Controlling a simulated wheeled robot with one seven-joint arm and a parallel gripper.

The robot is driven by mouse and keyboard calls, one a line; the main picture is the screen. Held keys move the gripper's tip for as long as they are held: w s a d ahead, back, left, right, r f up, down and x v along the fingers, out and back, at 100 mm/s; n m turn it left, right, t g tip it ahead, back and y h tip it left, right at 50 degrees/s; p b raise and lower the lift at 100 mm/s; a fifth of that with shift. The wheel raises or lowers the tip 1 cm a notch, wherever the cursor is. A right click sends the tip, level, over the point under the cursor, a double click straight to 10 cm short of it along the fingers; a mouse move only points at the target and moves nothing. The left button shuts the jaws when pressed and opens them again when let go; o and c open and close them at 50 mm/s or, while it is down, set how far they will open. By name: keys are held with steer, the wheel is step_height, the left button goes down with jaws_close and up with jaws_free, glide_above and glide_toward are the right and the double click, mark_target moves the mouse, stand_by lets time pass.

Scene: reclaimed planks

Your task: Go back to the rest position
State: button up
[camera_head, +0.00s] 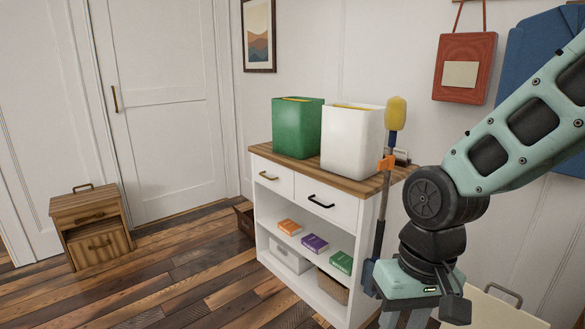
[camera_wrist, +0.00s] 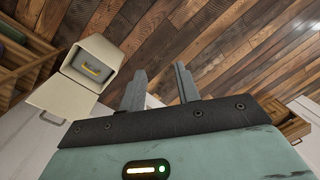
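My gripper (camera_wrist: 160,84) points down at the plank floor in the wrist view. My arm comes in from the right edge and bends down at a dark wheel-like joint.
The white cabinet (camera_head: 275,228) has a wooden top bearing a green bin (camera_head: 297,130) and a white bin (camera_head: 350,140). A yellow-headed duster (camera_head: 396,112) stands at its right. A small wooden cabinet (camera_head: 92,215) is at left.

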steer(key=s+a+r+n, duration=0.2)
steer(key=s+n, duration=0.4)
steer(key=s, duration=0.4)
step_height(320, 180, up, 15)
steer(key=p, duration=1.5)
steer(key=shift+s+d+t+h, duration=0.25)
steer(key=shift+s+t+h, duration=0.05)
steer(key=shift+d, duration=0.1)
